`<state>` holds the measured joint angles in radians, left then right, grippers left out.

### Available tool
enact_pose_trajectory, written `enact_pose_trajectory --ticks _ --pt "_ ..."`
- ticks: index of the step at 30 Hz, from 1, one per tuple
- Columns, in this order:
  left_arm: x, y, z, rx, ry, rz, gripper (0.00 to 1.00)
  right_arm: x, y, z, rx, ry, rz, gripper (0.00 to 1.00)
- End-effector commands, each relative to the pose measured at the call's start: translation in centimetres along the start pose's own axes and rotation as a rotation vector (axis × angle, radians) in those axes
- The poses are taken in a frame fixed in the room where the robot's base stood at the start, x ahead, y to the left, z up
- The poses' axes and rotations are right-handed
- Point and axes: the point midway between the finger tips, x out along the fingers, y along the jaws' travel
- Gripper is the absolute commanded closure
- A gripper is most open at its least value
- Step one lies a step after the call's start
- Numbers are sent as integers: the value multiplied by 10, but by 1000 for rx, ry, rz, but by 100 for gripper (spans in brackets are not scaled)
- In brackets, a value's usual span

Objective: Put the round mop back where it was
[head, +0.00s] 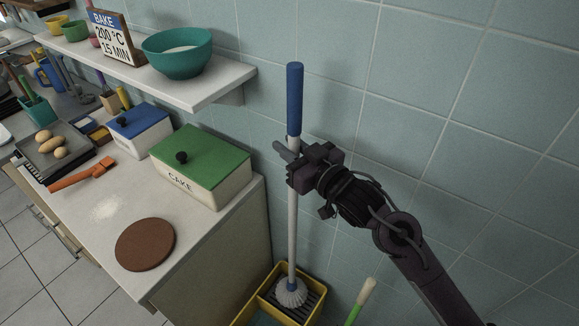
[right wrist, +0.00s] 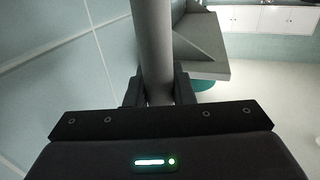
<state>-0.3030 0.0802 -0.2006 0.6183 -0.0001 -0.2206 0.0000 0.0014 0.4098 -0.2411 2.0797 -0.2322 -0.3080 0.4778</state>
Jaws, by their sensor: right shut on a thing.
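The round mop has a blue grip (head: 294,98), a long grey-white pole (head: 292,225) and a round white bristle head (head: 291,292). It stands nearly upright, with its head over or in a yellow bucket (head: 262,297) that has a dark grate; I cannot tell whether the head touches the grate. My right gripper (head: 290,158) is shut on the pole just below the blue grip. In the right wrist view the pole (right wrist: 154,50) passes between the two fingers (right wrist: 158,92). My left gripper is not in view.
The counter (head: 205,232) stands left of the bucket, with a brown round board (head: 145,245) and a green-lidded cake box (head: 201,165). A shelf (head: 190,92) with a teal bowl (head: 178,54) juts out above. A green-handled tool (head: 359,303) stands right of the bucket. The tiled wall is behind.

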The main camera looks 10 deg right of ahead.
Motion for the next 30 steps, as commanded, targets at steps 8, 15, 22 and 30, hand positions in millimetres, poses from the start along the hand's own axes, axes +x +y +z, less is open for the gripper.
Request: enact_pose_trajectory --ticks 8,15,22,30 --pt "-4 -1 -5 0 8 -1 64 0 0 23 1 5 0 100" --pt "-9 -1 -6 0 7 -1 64 0 0 55 1 6 0 100" --pt "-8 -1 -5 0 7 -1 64 0 0 58 -1 7 0 100" --pt "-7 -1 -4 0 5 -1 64 0 0 63 0 2 0 69"
